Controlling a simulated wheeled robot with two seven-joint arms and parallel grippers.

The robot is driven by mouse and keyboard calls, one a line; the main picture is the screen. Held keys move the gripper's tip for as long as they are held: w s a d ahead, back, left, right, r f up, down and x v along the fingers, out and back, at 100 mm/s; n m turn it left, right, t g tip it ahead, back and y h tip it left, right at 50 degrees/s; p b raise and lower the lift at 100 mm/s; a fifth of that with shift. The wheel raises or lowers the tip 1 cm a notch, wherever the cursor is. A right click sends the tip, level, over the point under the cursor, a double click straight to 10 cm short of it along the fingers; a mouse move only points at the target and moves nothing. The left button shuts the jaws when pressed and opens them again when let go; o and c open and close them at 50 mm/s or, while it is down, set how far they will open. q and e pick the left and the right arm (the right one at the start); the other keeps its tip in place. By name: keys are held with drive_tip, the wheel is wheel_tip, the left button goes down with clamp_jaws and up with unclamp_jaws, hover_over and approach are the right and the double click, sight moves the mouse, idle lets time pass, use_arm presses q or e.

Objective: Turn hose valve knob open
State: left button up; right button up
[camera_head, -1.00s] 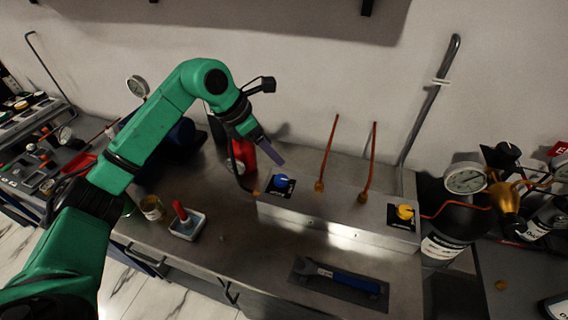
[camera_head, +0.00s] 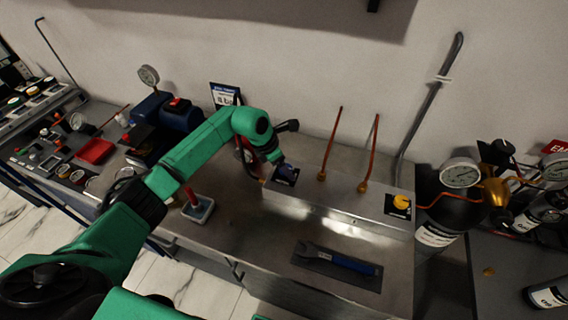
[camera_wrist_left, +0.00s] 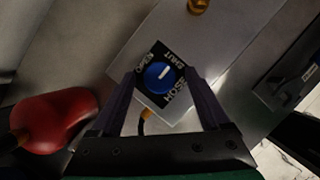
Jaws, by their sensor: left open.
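A blue round knob (camera_wrist_left: 160,77) with a white mark sits on a black label plate (camera_wrist_left: 153,57) at one end of a grey metal box (camera_head: 330,205). My left gripper (camera_wrist_left: 161,82) is open, with its two fingers on either side of the blue knob in the wrist view. I cannot tell whether they touch it. In the head view the knob is mostly hidden by the gripper and its plate shows at the box's left end. A yellow knob (camera_head: 401,202) sits at the box's right end. My right gripper is not in view.
Two thin copper-coloured tubes (camera_head: 330,145) rise from the box. A blue-handled wrench (camera_head: 340,259) lies in front of it. A red object (camera_wrist_left: 55,122) is close to the left finger in the wrist view. Gauges and cylinders (camera_head: 445,225) stand at right; a small tray (camera_head: 198,212) is at left.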

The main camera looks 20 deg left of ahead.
use_arm(q)
clamp_jaws()
